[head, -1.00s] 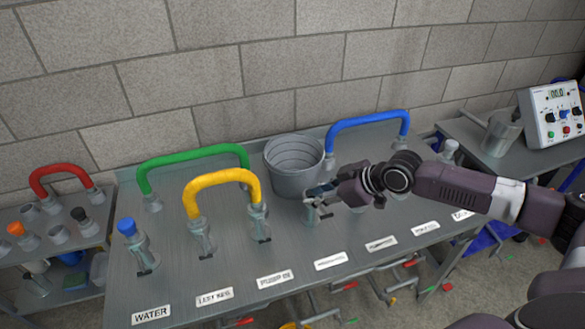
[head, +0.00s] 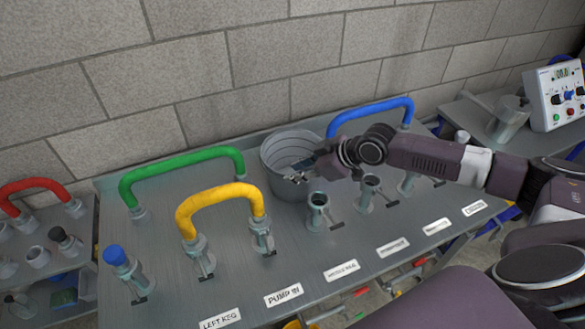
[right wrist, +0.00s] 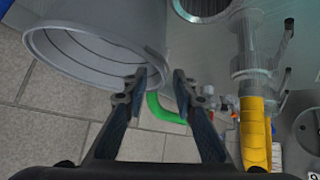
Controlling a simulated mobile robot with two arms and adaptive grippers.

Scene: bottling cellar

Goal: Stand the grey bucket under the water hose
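The grey bucket (head: 277,160) stands upright at the back of the grey bench, between the green hose and the blue hose. My right gripper (head: 298,178) is at its near right rim. In the right wrist view the fingers (right wrist: 160,76) are apart, and the bucket's rim (right wrist: 98,85) lies at the gap between the fingertips. One fingertip overlaps the bucket's mouth; I cannot tell whether either finger touches it. No hose in view can be made out as the water hose. My left gripper is not in view.
The bench (head: 180,270) carries a green hose (head: 180,165), a yellow hose (head: 220,195), a blue hose (head: 370,108), a blue-capped fitting (head: 120,265) and open fittings (head: 318,212). A red hose (head: 35,185) is at left, a control box (head: 560,95) at right.

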